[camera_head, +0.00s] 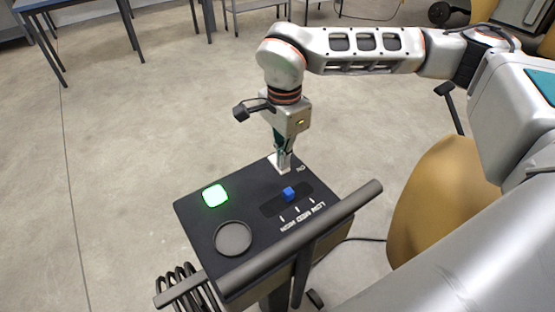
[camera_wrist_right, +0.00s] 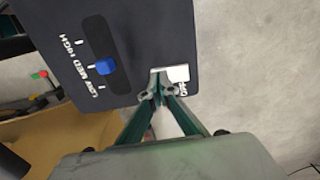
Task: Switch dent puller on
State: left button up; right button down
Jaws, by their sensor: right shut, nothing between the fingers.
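The dent puller (camera_head: 255,188) is a cart with a black top panel, which also shows in the right wrist view (camera_wrist_right: 150,25). A white switch (camera_wrist_right: 178,73) sits near the panel's far edge, beside lettering that is hard to read. A square green light (camera_head: 215,195) on the panel is lit. A blue slider knob (camera_head: 289,194) sits in a slot marked LOW, MED, HIGH. My right gripper (camera_head: 283,161) points down, shut and empty, with its fingertips (camera_wrist_right: 158,97) at the white switch and partly hiding it. Contact is hard to tell. My left gripper is not in view.
A round grey disc (camera_head: 233,238) lies on the panel, and a dark handle bar (camera_head: 345,210) crosses its near side. A coiled black cable (camera_head: 185,285) hangs at the left. A yellow rounded body (camera_head: 430,200) stands at the right. The concrete floor beyond is clear up to the blue tables (camera_head: 90,15).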

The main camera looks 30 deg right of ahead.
jog(key=shift+r+p, duration=1.6)
jog(key=shift+r, duration=0.7)
jog(key=shift+r+p, duration=0.9)
jog(key=shift+r, duration=0.25)
jog(key=shift+f, duration=0.1)
